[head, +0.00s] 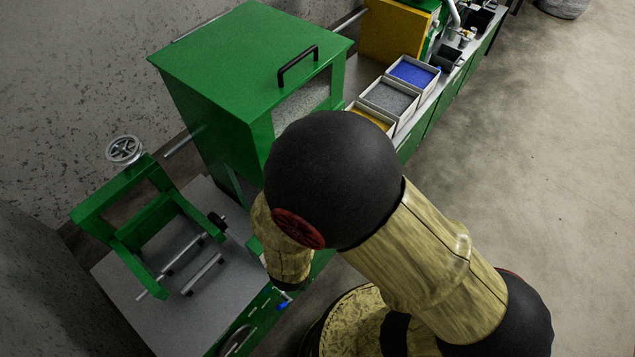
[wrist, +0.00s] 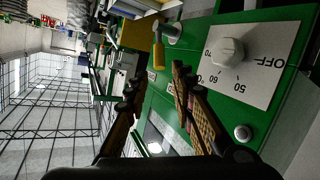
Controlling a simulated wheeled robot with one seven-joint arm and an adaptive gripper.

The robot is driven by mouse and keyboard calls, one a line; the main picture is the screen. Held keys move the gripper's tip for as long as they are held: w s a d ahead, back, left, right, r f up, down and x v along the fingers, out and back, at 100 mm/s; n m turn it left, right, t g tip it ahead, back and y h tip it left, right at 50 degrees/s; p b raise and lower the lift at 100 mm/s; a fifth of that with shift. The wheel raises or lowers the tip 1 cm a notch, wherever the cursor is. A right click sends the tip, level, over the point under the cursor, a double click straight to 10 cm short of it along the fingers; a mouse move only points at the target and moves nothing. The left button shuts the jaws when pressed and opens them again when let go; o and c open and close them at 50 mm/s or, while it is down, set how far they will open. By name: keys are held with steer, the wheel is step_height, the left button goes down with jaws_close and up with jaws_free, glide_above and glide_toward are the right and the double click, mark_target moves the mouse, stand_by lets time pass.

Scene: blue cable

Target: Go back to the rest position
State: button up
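My gripper (wrist: 160,70) shows in the wrist view with its two dark and tan fingers spread apart. I see nothing held between them. Beyond the fingers is a green panel (wrist: 215,25) with a white dial knob (wrist: 228,52) on a plate marked OFF, 50, 60 and 70. The right finger overlaps the panel in the picture; I cannot tell how close it is. In the head view my bent arm hides most of the gripper. A small blue piece (head: 283,305) shows by the green machine front, just below my arm's end.
A yellow-handled lever (wrist: 158,55) and a round pale button (wrist: 242,132) are on the panel side. In the head view a green cabinet (head: 235,60) with a black handle stands behind my arm, near trays (head: 390,97). A green frame (head: 150,220) is at left. Floor at right is clear.

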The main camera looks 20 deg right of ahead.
stand_by(0.3)
steer(key=s+a+f+n+g+y, duration=0.1)
steer(key=s+a+f+g+y, duration=0.35)
steer(key=a+f, duration=0.55)
steer(key=s+a+r+n+g+y+b, duration=0.1)
steer(key=s+a+r+n+g+y, duration=0.2)
steer(key=s+a+g+y, duration=0.4)
steer(key=s+d+r+m+t+h+b, duration=0.1)
steer(key=s+d+r+t+h+b, duration=0.1)
steer(key=d+r, duration=0.9)
steer(key=s+d+r+t+h+b, duration=0.1)
steer(key=d+r+t+h+b, duration=0.1)
steer(key=d+r, duration=0.9)
steer(key=shift+s+d+r+m+b, duration=0.2)
steer(key=shift+s+d+m+b, duration=0.2)
steer(key=shift+b, duration=0.25)
